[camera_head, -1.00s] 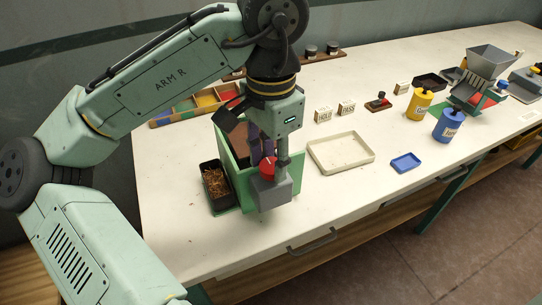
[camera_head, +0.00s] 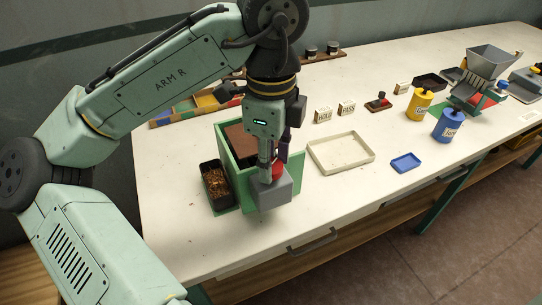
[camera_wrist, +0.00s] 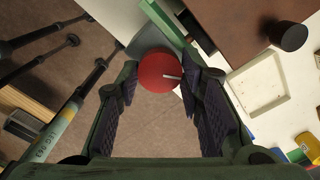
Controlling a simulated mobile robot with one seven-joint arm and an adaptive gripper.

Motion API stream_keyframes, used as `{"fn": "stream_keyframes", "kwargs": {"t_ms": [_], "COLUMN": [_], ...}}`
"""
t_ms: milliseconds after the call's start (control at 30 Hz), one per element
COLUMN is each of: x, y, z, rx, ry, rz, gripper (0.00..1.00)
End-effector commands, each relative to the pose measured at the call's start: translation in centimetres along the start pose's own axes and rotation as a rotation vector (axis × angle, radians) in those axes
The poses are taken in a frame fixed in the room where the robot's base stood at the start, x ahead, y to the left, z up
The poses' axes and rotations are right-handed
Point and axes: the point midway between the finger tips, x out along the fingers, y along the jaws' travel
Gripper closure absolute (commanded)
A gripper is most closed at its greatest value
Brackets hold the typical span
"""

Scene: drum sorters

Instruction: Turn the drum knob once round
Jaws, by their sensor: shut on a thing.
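The drum knob (camera_wrist: 160,68) is red and round, with a pale line on its face in the wrist view. In the head view part of the red knob (camera_head: 278,171) shows on top of a grey block (camera_head: 274,193) at the front of the green drum box (camera_head: 224,150). My gripper (camera_wrist: 161,78) points down, its two dark padded fingers on opposite sides of the knob, shut on it. In the head view my gripper (camera_head: 270,168) hides part of the knob. The box has a brown top (camera_head: 240,138).
A black bin of brown bits (camera_head: 216,185) stands left of the box. A cream tray (camera_head: 340,153) and a small blue tray (camera_head: 405,162) lie to the right. Yellow (camera_head: 419,104) and blue (camera_head: 448,125) canisters stand farther right. The front right tabletop is clear.

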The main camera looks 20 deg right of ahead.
Motion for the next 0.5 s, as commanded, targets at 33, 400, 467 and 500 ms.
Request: {"fn": "stream_keyframes", "kwargs": {"t_ms": [33, 400, 467, 500], "x": [-0.08, -0.08, -0.08, -0.08], "y": [-0.06, -0.06, -0.06, -0.05], "z": [-0.01, -0.01, -0.01, -0.01], "rx": [0.043, 0.394, 0.452, 0.489], "ry": [0.001, 0.001, 0.001, 0.001], "rz": [-0.003, -0.003, -0.003, -0.003], "gripper": [0.94, 0.94, 0.94, 0.94]}}
